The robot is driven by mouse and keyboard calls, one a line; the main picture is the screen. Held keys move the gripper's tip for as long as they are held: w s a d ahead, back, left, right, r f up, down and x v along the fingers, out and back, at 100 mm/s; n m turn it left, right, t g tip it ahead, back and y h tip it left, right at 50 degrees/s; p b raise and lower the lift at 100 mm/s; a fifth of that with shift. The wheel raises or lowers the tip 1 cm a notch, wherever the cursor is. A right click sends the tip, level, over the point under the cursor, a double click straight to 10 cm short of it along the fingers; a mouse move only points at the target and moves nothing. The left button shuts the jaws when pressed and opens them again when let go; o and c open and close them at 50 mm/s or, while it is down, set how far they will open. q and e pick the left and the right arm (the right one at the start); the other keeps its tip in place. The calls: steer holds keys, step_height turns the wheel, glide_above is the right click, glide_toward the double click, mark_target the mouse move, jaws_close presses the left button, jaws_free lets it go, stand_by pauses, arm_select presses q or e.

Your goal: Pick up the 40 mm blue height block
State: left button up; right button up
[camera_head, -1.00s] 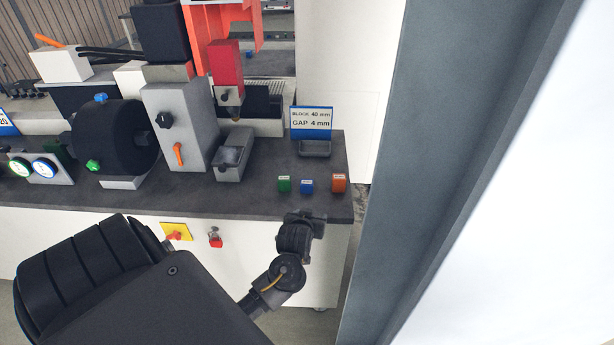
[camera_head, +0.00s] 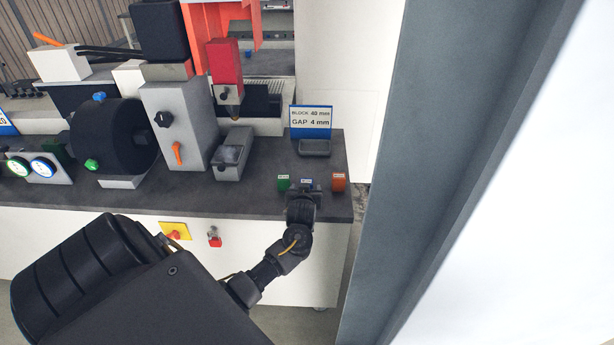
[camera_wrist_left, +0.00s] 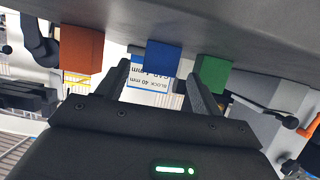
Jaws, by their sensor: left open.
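The blue height block (camera_head: 307,183) stands near the front edge of the dark bench top, between a green block (camera_head: 284,182) and an orange block (camera_head: 338,182). My left gripper (camera_head: 303,191) is at the bench edge, right in front of the blue block and hiding its lower part in the head view. In the left wrist view, the gripper (camera_wrist_left: 160,76) is open, and the blue block (camera_wrist_left: 163,57) shows in the gap between its two fingers. The orange block (camera_wrist_left: 82,49) and green block (camera_wrist_left: 213,74) lie outside the fingers. I cannot tell whether a finger touches a block. My right gripper is not in view.
A sign reading BLOCK 40 mm, GAP 4 mm (camera_head: 310,120) stands behind a small grey tray (camera_head: 314,148). A grey box (camera_head: 232,153) and the machine with a red head (camera_head: 225,62) are to the left. A grey post (camera_head: 440,170) rises at the right.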

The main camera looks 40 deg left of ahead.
mark_target(307, 181)
arm_select(q)
steer(key=shift+w+a, duration=0.25)
steer(key=x, duration=0.4)
steer(key=shift+w+f+p, duration=0.15)
steer(key=shift+f+p, duration=0.15)
steer(key=shift+r, duration=0.1)
steer(key=c, duration=1.4)
steer(key=shift+r, duration=0.65)
steer(key=s+r, duration=0.7)
steer(key=s, duration=0.2)
steer(key=s+a+r+b, duration=0.1)
steer(key=s+r, duration=0.3)
steer(key=s, duration=0.1)
steer(key=shift+a+r, duration=0.1)
steer(key=shift+r, duration=0.25)
